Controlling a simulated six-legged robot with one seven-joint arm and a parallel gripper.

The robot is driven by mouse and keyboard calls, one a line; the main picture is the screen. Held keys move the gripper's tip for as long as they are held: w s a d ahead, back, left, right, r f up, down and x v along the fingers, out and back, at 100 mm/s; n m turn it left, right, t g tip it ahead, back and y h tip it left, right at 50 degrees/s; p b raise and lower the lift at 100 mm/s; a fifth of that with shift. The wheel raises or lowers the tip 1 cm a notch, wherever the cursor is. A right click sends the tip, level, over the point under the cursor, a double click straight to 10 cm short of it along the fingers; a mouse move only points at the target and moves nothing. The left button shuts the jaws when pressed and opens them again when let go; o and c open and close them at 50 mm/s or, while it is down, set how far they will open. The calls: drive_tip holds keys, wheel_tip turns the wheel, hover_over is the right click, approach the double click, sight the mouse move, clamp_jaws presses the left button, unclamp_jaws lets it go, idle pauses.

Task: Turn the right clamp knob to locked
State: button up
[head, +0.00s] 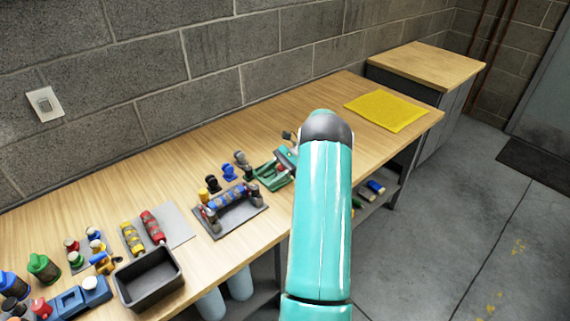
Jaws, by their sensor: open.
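A clamp fixture on a dark grey plate (239,223) stands mid-bench, left of my arm. It carries a row of blue pieces (231,198) between two end posts. The right clamp knob (253,188) seems to be the grey-brown knob at the right end; its turn position is too small to read. A similar left knob (211,214) is at the other end. My gripper (285,155) is mostly hidden behind my teal arm; a dark part shows at the arm's left edge, above the green tray and apart from the fixture. I see nothing held in it.
A green tray (266,180) lies right of the fixture. Several small pegs (228,172) stand behind it.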

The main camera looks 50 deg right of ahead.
drive_tip(key=v, duration=0.8)
